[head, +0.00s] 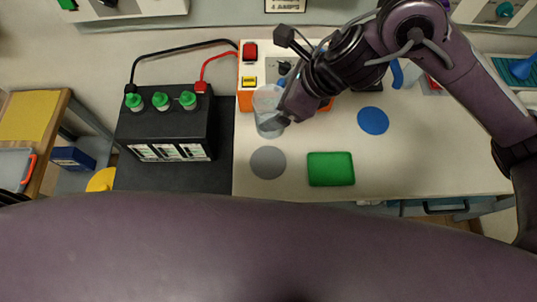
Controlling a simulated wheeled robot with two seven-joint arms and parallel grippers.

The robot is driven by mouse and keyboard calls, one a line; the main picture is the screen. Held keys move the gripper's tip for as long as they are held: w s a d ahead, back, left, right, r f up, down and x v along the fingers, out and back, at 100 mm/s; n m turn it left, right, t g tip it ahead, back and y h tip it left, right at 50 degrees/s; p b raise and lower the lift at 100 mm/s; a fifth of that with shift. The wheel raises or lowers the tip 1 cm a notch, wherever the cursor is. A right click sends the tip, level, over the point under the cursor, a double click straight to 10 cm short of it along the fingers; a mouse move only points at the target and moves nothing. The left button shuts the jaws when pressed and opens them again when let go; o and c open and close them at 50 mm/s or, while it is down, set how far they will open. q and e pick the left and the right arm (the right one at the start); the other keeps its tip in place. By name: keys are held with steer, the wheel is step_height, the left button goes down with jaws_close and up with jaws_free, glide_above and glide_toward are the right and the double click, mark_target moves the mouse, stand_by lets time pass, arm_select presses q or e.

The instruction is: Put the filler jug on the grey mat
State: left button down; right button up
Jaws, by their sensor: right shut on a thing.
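The filler jug (267,103) is a clear, pale container near the middle of the head view. My right gripper (282,117) is shut on it at its right side and hides part of it. The grey mat (268,163) is a flat round disc on the pale bench top, bare, just below the jug in the picture. The jug is apart from the mat in the picture; I cannot tell how high it is. My left gripper is not in view.
A black battery (165,128) with green caps stands left on a dark surface. An orange charger (246,100) with red and yellow switches is behind the jug. A green mat (330,169) and blue disc (373,121) lie to the right. The bench front between them is clear.

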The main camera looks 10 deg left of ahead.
steer(key=shift+s+a, duration=0.15)
steer(key=shift+a, duration=0.1)
steer(key=shift+f+b, duration=0.85)
steer(key=shift+f, duration=8.95)
steer(key=shift+f, duration=0.2)
steer(key=o, duration=0.8)
steer(key=shift+r, duration=0.1)
